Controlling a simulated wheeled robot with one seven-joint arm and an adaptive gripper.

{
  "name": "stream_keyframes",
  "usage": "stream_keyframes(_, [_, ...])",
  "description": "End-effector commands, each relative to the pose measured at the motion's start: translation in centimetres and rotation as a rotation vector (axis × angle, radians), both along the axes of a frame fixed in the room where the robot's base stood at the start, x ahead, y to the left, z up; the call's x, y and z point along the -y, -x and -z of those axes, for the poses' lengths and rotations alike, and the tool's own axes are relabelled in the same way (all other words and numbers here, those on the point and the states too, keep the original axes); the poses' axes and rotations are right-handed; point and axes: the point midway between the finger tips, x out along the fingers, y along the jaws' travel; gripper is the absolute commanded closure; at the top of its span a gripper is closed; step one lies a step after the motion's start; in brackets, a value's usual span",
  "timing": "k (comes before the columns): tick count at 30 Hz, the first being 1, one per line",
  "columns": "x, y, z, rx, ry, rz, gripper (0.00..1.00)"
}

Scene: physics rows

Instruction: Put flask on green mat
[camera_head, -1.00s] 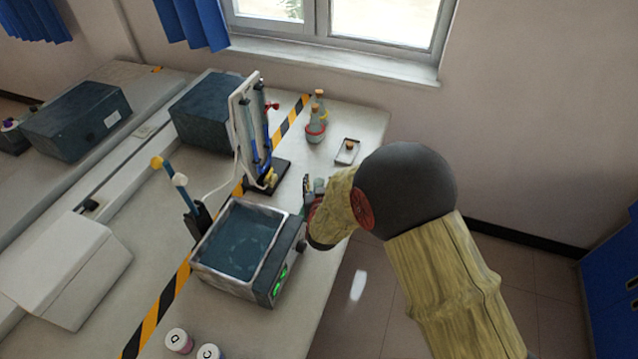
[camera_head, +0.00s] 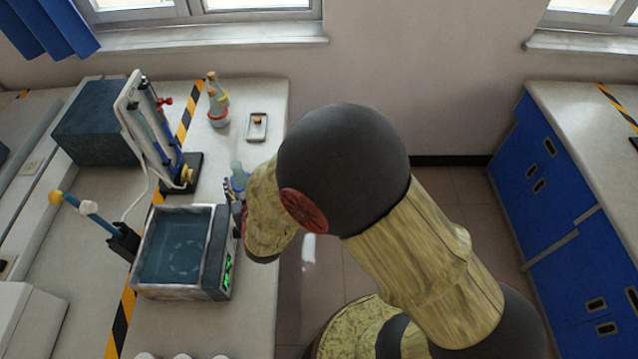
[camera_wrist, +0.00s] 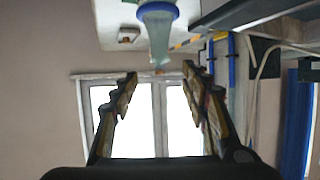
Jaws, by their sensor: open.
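A pale, clear flask (camera_head: 238,171) with a blue ring stands on the bench, just beyond my gripper (camera_head: 238,207) in the head view. My arm hides part of the gripper there. In the wrist view the flask (camera_wrist: 157,38) appears at the top, between and beyond the fingertips, with its blue ring around it. My gripper (camera_wrist: 159,77) is open, and nothing is between its fingers. The flask is apart from both fingers in that view. I see no green mat in either view.
A water bath (camera_head: 180,292) stands left of my gripper, close to it. A stand with blue tubes (camera_head: 150,120) is behind it. More glassware (camera_head: 217,108) and a small tray (camera_head: 256,137) stand at the back. A blue cabinet (camera_head: 560,190) is at right.

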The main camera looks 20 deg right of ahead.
Motion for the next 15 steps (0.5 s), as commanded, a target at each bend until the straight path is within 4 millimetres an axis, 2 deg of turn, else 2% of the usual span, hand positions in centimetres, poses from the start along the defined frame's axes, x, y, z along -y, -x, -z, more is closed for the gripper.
stream_keyframes(5, [0.5,-0.6,-4.4,-0.070,-0.068,-0.027,0.54])
stream_keyframes(8, [1.6,0.1,-8.3,-0.148,-0.110,-0.059,0.54])
stream_keyframes(11, [3.4,2.2,-12.0,-0.231,-0.129,-0.089,0.54])
stream_keyframes(15, [6.9,6.9,-16.5,-0.344,-0.115,-0.109,0.54])
